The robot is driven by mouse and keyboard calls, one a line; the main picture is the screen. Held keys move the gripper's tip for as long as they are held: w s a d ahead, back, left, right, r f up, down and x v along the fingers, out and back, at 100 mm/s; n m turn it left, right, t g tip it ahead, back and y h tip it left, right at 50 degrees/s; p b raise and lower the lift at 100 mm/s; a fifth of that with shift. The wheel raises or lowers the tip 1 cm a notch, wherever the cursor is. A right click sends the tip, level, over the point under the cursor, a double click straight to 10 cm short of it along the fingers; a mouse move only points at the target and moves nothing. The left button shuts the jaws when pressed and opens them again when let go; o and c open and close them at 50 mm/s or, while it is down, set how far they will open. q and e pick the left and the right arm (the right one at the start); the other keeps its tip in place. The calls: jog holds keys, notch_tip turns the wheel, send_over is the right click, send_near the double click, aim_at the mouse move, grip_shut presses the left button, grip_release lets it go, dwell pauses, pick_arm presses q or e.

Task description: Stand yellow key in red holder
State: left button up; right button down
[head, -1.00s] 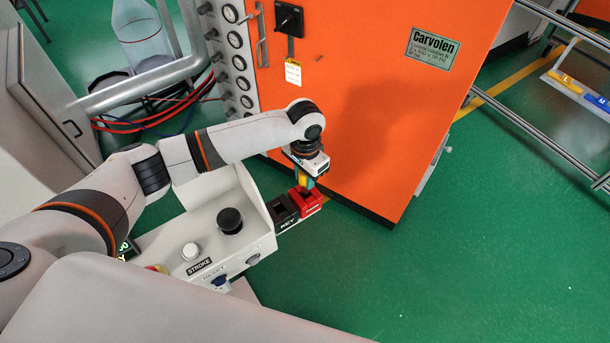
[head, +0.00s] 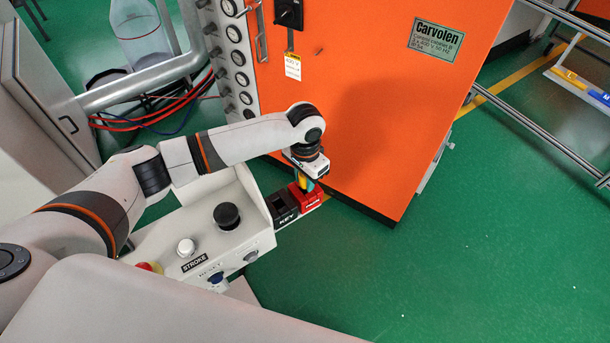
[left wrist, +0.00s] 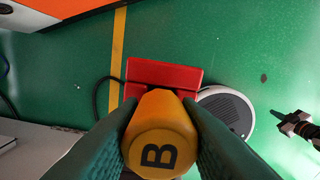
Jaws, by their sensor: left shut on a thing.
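My left gripper (head: 304,177) is shut on the yellow key (left wrist: 160,150), whose round end marked "B" faces the left wrist camera between the two teal fingers. The red holder (head: 309,201) is fixed at the end of the white control panel, beside a black holder labelled KEY (head: 284,211). The gripper and key are right at the top of the red holder in the head view. In the left wrist view the red holder (left wrist: 170,74) shows just beyond the key. The key's lower end is hidden, so I cannot tell how far it is in.
The white control panel (head: 205,240) carries a black knob (head: 227,215) and several buttons to the left of the holders. The orange cabinet (head: 375,110) stands close behind the gripper. Green floor is open to the right.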

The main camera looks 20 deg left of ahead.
pick_arm(q)
jog(key=o, duration=1.1)
jog(key=shift+c, duration=0.2)
notch_tip(320, 180, up, 12)
jog(key=shift+b, duration=0.35)
jog(key=shift+f, duration=0.1)
